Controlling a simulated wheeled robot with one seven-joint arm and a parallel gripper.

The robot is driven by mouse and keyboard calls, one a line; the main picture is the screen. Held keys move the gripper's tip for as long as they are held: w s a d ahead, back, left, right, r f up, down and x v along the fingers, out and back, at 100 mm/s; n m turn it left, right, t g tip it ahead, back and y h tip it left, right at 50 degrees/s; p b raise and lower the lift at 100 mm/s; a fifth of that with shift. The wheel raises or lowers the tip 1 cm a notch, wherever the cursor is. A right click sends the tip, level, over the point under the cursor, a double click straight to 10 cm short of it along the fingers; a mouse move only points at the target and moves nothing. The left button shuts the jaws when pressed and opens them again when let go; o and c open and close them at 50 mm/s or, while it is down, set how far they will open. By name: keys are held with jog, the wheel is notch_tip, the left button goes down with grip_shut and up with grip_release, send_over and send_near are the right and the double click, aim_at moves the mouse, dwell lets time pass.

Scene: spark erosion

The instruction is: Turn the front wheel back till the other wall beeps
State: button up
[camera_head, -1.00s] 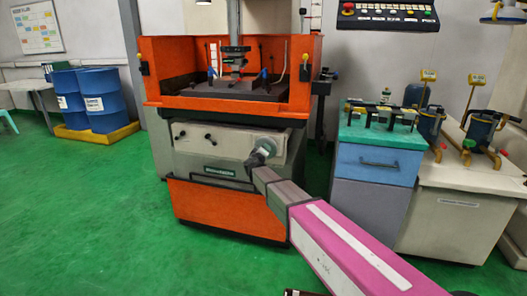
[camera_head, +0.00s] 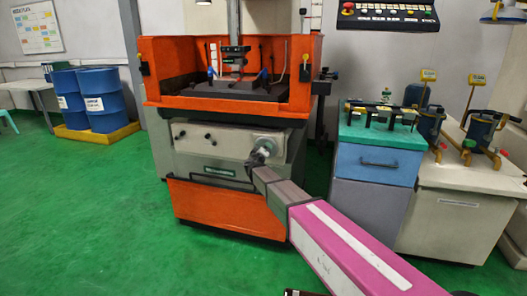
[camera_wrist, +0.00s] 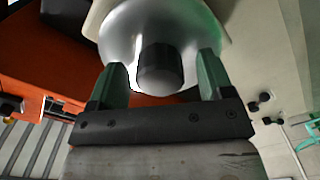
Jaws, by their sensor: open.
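The front wheel (camera_wrist: 190,28) is a silver disc with a dark cylindrical knob (camera_wrist: 160,68) standing out from it. In the head view the wheel (camera_head: 271,141) is a pale round shape on the machine's beige front, partly hidden by my gripper. My gripper (camera_wrist: 161,64) is open, its two green fingers on either side of the dark knob, with visible gaps. In the head view my gripper (camera_head: 257,158) is small and its fingers are hard to make out. The machine (camera_head: 212,225) has an orange open tank above and an orange base.
A blue-grey cabinet (camera_head: 373,165) with a green top stands right of the machine. A pale bench (camera_head: 455,203) with blue devices is farther right. A control panel (camera_head: 388,15) hangs above. Blue drums (camera_head: 101,105) stand at left. The green floor at front left is clear.

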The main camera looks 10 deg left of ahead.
jog(key=shift+s, duration=0.1)
jog(key=s, duration=1)
jog(key=shift+s+a, duration=0.3)
jog(key=shift+a, duration=0.1)
dwell(0.3)
jog(key=s+d+f+m+g+h, duration=0.2)
jog(key=d+f+g, duration=0.15)
jog(key=d, duration=0.75)
jog(key=s+d+f+m+g+h, duration=0.2)
jog(key=d+f+m+g, duration=0.15)
jog(key=d, duration=0.65)
jog(key=s+d+f+m+g+h, duration=0.1)
jog(key=s+d+f+g+h, duration=0.3)
jog(key=d, duration=0.7)
jog(key=s+d+f+m+g+y, duration=0.1)
jog(key=s+d+f+g+y, duration=0.2)
jog(key=s+d, duration=0.3)
jog(key=s+d+f+m+g+y, duration=0.2)
jog(key=s+d+f+g+y, duration=0.2)
jog(key=s, duration=0.6)
jog(key=shift+s+d+f+y, duration=0.3)
jog(key=shift+s+d+y, duration=0.05)
jog(key=shift+d+y, duration=0.8)
